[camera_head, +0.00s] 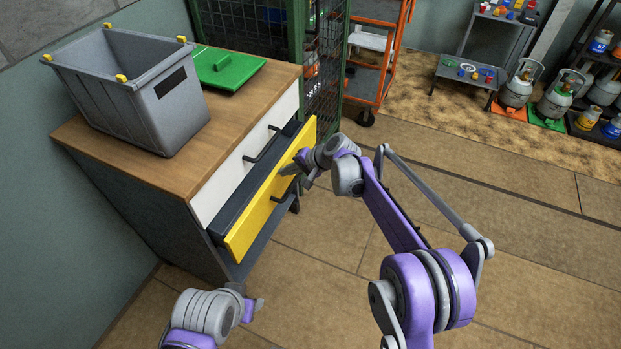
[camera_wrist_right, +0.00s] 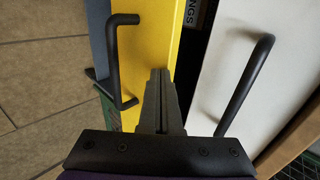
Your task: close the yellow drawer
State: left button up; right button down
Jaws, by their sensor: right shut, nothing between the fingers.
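The yellow drawer (camera_head: 256,215) is the lower drawer of a wooden-topped cabinet. It stands partly open, with its dark side and top edge showing beyond the white drawer front above it. In the right wrist view its yellow front (camera_wrist_right: 160,35) and black handle (camera_wrist_right: 123,60) show. My right gripper (camera_head: 284,171) is at the upper far part of the yellow front. Its fingers (camera_wrist_right: 160,72) are shut together with nothing between them, over the yellow front beside the handle; I cannot tell if they touch. My left gripper (camera_head: 254,308) is low, near the cabinet's bottom corner, apart from the drawer; its jaw is unclear.
The white drawer (camera_head: 240,170) above is shut, its handle (camera_wrist_right: 246,85) sticking out. A grey bin (camera_head: 130,95) and a green lid (camera_head: 226,68) are on the cabinet top. A green mesh cage (camera_head: 325,70) and orange trolley (camera_head: 376,75) stand behind.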

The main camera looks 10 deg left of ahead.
jog(key=a, duration=0.2)
jog(key=w+a, duration=0.1)
jog(key=a, duration=0.3)
jog(key=shift+w+a, duration=0.25)
jog(key=shift+w, duration=0.15)
jog(key=shift+a, duration=0.3)
jog(key=shift+a+r, duration=0.1)
